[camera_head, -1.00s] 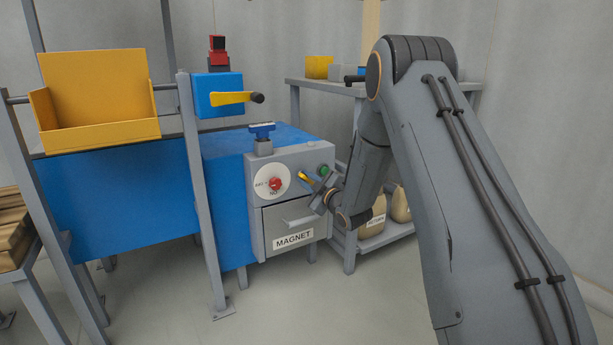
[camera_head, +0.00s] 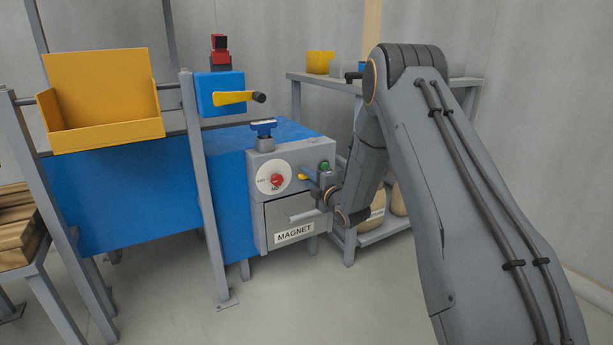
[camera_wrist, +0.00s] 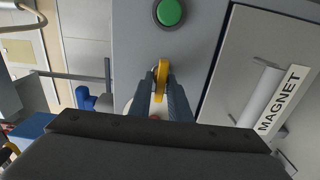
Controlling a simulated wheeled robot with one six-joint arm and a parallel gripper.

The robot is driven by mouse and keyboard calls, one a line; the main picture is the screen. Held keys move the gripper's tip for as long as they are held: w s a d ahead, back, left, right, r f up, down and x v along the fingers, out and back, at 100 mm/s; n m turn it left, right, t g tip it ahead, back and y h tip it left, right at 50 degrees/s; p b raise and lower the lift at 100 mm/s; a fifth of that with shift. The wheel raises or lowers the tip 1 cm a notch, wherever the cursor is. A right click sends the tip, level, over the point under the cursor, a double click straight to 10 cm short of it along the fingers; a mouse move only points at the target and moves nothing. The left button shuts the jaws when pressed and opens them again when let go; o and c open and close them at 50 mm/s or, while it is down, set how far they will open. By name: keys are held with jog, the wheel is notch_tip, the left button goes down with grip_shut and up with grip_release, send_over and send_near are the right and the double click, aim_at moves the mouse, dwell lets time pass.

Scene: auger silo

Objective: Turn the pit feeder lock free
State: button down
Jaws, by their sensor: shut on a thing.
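A small yellow lever (camera_head: 302,177) sits on the grey control panel (camera_head: 263,156) of the blue machine, which I take to be the pit feeder lock. My gripper (camera_head: 312,174) is at the panel and shut on this lever. In the wrist view the yellow lever (camera_wrist: 163,70) stands between the two dark fingers of my gripper (camera_wrist: 161,84). The fingers hide part of the lever, and its mount is mostly hidden.
A green button (camera_head: 324,166) is close beside the lever. A red knob on a white dial (camera_head: 264,170) is to its left. The MAGNET drawer (camera_head: 278,220) with its handle is below. A larger yellow lever (camera_head: 232,98) is on a blue box above. Shelves stand behind.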

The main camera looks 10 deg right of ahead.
jog(key=shift+f, duration=0.1)
dwell(0.5)
jog(key=c, duration=1.8)
grip_release()
jog(key=shift+c, duration=0.2)
jog(key=p+v, duration=0.2)
jog(key=v, duration=0.6)
jog(key=shift+p, duration=0.4)
